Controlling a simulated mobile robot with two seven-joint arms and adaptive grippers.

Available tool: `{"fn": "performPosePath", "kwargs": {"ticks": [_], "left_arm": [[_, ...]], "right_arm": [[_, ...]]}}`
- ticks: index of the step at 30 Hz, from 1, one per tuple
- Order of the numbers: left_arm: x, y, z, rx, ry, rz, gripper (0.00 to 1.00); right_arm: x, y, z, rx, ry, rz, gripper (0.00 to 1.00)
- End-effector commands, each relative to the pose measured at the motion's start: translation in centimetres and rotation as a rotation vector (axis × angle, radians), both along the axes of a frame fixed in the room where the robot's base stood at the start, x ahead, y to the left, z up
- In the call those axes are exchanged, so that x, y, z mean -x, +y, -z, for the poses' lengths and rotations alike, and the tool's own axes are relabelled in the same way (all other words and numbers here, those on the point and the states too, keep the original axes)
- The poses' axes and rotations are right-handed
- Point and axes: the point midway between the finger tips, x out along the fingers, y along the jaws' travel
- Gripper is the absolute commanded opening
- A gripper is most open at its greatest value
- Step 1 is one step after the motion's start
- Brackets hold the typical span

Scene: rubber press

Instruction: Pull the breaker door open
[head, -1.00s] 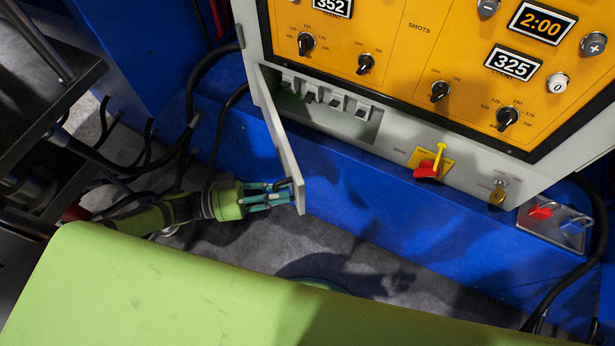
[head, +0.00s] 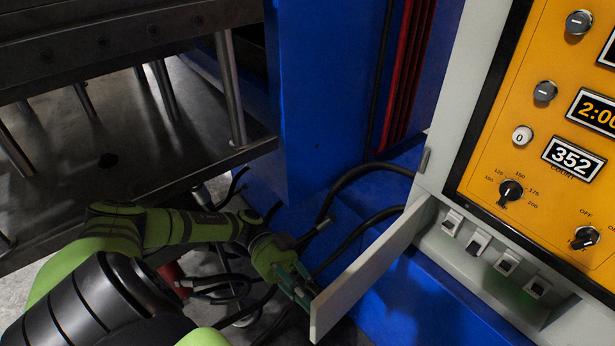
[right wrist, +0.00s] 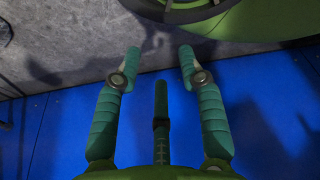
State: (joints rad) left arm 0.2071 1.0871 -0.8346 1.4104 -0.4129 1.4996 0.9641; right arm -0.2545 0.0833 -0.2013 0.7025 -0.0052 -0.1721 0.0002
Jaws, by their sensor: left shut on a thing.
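The breaker door (head: 368,268) is a flat light-grey panel, hinged at the left of the grey control cabinet. It stands swung out, with the breaker recess uncovered. Several breaker switches (head: 479,241) show in that recess. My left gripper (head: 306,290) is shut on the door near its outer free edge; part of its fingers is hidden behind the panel. My right gripper (right wrist: 160,62) shows in the right wrist view, with its fingers apart and nothing between them.
A yellow control panel (head: 560,150) with knobs and displays is above the recess. A dark metal press (head: 120,165) stands at the left. Black cables (head: 345,180) hang beside and behind the door. Grey floor and blue base show under my right gripper.

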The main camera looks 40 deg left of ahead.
Motion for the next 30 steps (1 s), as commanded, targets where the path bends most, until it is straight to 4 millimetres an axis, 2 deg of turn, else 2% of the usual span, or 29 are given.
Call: {"fn": "performPosePath", "kwargs": {"ticks": [16, 17, 18, 25, 30], "left_arm": [[0.0, 0.1, 0.3, -0.01, 0.004, -0.001, 0.0], [0.0, 0.1, 0.3, -0.009, 0.004, -0.002, 0.31], [0.0, 0.1, 0.2, -0.009, 0.004, -0.002, 0.45], [-0.1, 0.0, 0.1, -0.005, 0.001, -0.002, 0.45], [-0.1, 0.1, -0.3, -0.005, 0.0, -0.002, 0.45]], "right_arm": [[1.2, -1.1, 0.3, 0.015, 0.016, -0.002, 0.4], [1.2, -1.1, 0.3, 0.015, 0.015, -0.002, 0.4], [1.2, -1.1, 0.3, 0.014, 0.015, -0.001, 0.4], [1.0, -1.0, 0.3, 0.013, 0.013, 0.0, 0.4], [0.3, 0.0, 0.2, 0.001, 0.005, 0.0, 0.4]]}}
